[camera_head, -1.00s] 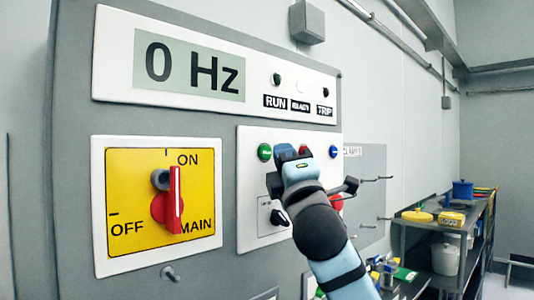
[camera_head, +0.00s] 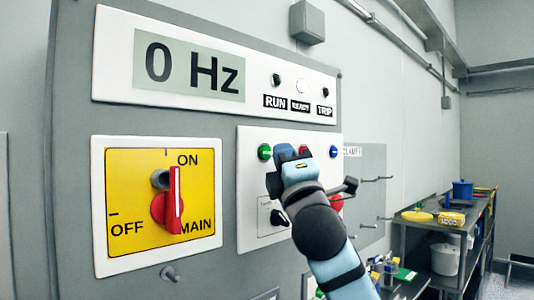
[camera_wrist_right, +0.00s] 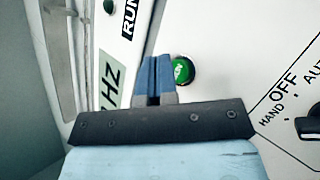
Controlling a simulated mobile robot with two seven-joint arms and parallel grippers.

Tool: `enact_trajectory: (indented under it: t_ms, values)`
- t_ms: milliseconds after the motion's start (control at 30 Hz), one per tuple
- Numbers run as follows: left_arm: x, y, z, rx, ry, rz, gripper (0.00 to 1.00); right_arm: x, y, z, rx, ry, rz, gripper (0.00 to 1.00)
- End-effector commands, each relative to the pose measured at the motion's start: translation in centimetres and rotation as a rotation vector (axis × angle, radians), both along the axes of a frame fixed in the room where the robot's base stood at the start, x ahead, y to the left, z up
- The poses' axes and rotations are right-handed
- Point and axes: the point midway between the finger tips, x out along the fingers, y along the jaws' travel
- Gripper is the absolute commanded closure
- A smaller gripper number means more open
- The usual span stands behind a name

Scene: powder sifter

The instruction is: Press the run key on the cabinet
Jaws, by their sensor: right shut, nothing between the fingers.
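The grey cabinet (camera_head: 70,180) fills the left of the head view. Its run key, a round green button (camera_head: 264,152), sits at the upper left of the white control plate. In the right wrist view the green button (camera_wrist_right: 183,71) shows just right of my fingertips, its lettering partly covered. My right gripper (camera_head: 292,151) is shut and empty, in front of the plate, right of the green button in the head view. Its blue fingers (camera_wrist_right: 155,75) are together in the right wrist view. I cannot tell whether they touch the plate. My left gripper is not in view.
The red main switch (camera_head: 174,205) points to ON. A cluttered shelf (camera_head: 429,226) stands at right.

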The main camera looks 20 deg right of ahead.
Motion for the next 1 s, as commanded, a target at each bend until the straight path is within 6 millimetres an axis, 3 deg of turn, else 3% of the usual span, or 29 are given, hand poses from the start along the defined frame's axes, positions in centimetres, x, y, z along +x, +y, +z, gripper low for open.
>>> enact_trajectory:
  t_ms: [1000]
  values:
    - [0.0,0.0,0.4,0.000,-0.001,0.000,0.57,1.2,0.4,0.0,0.000,0.000,0.000,1.00]
